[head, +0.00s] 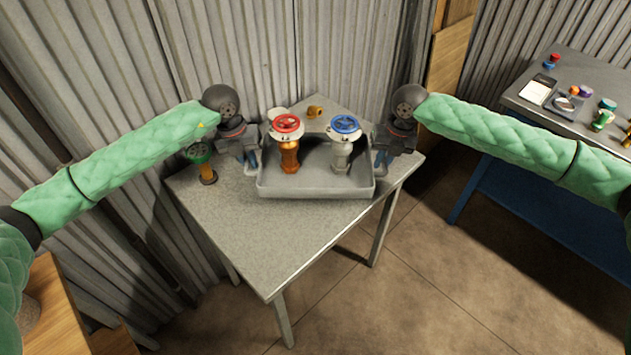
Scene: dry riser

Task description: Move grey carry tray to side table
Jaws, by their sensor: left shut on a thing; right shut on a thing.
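The grey carry tray (315,188) is at the back of a speckled grey table (245,230). It holds a valve with a red handwheel (287,124) on an orange body and a valve with a blue handwheel (345,124) on a grey body. My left gripper (248,160) is shut on the tray's left end. My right gripper (381,160) is shut on its right end. The fingertips are partly hidden by the gripper bodies. I cannot tell whether the tray rests on the table or is just above it. The pictures do not show which table is the side table.
A green-topped valve (202,155) stands left of the tray. A small brass fitting (314,112) lies behind it. A blue-framed bench (560,117) with several small items stands at the right. Corrugated walls close off the back. Open floor (420,270) lies to the front right.

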